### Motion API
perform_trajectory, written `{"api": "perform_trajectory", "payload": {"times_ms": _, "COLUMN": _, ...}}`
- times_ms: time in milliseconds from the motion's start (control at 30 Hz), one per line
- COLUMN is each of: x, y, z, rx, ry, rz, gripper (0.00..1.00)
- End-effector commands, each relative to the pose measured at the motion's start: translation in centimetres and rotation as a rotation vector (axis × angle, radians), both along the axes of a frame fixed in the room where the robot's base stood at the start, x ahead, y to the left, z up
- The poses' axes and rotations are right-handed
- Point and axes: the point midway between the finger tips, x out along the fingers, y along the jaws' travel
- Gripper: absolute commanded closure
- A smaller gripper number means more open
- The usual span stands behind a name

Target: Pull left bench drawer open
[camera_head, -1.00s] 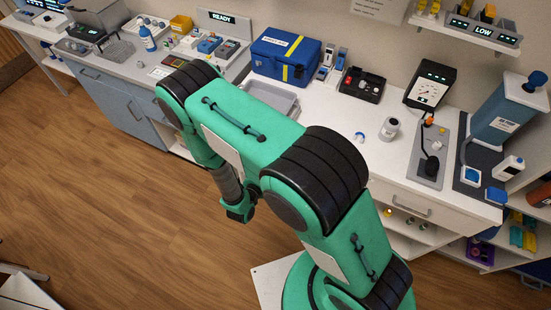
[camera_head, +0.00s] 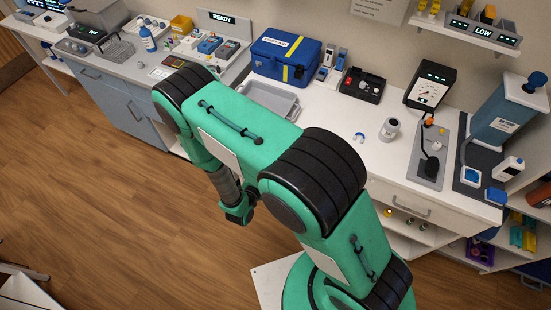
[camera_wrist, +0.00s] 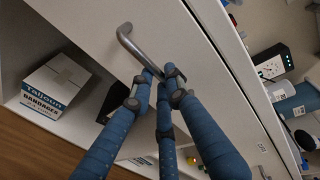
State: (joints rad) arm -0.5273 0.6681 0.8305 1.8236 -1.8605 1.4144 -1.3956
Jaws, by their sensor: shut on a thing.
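The bench drawer front is a white panel (camera_wrist: 88,22) in the wrist view, with a grey bar handle (camera_wrist: 138,47) running down to the right. My gripper (camera_wrist: 160,76) has its blue fingers closed around the lower end of this handle. The fingers hide that end of the bar. In the head view my arm covers this drawer and the fingertips. How far the drawer stands out from the bench cannot be told.
A bandages box (camera_wrist: 56,86) sits on the open shelf below the drawer front. The wooden floor (camera_head: 110,220) in front is clear.

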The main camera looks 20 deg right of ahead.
Motion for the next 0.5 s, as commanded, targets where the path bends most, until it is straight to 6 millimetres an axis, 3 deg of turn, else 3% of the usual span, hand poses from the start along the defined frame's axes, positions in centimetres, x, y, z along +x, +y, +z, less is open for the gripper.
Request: {"api": "perform_trajectory", "payload": {"times_ms": 500, "x": -5.4, "y": 5.5, "z": 0.1, "rx": -0.001, "ry": 0.003, "rz": 0.007, "gripper": 1.0}}
